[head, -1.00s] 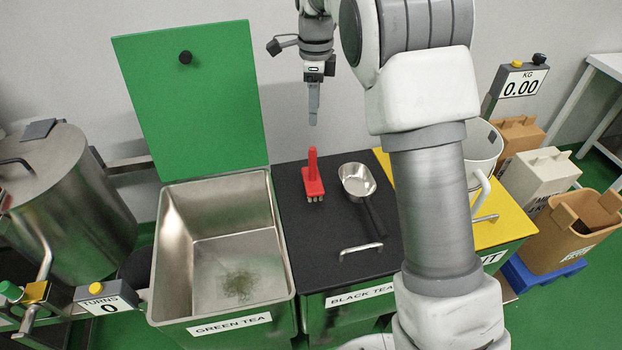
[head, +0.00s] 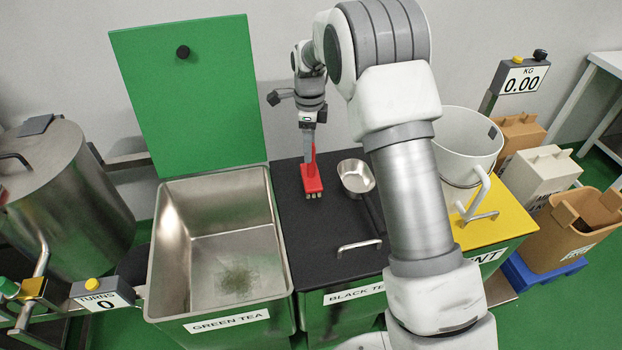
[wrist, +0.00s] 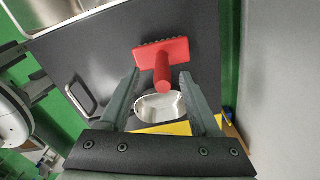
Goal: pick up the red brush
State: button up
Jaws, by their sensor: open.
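The red brush (head: 312,180) stands on the black lid of the black tea bin, bristles down and handle upright. In the wrist view the brush (wrist: 162,62) is seen from above, its handle end pointing towards the space between the fingertips. My gripper (head: 307,150) is at the brush handle in the head view and hides part of it. In the wrist view my gripper (wrist: 160,82) is open, with a finger on either side of the handle's end; I cannot tell whether either touches it.
A metal scoop (head: 356,177) lies on the black lid (head: 330,225) just right of the brush. The open green tea bin (head: 172,290) is on the left, with its green lid (head: 190,100) raised. A white pitcher (head: 455,150) stands on the yellow lid (head: 500,225) at right.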

aim_at(311, 166)
jog(key=f, duration=0.5)
jog(key=shift+w+d, duration=0.15)
jog(key=shift+d, duration=0.05)
grip_shut()
dwell(1.1)
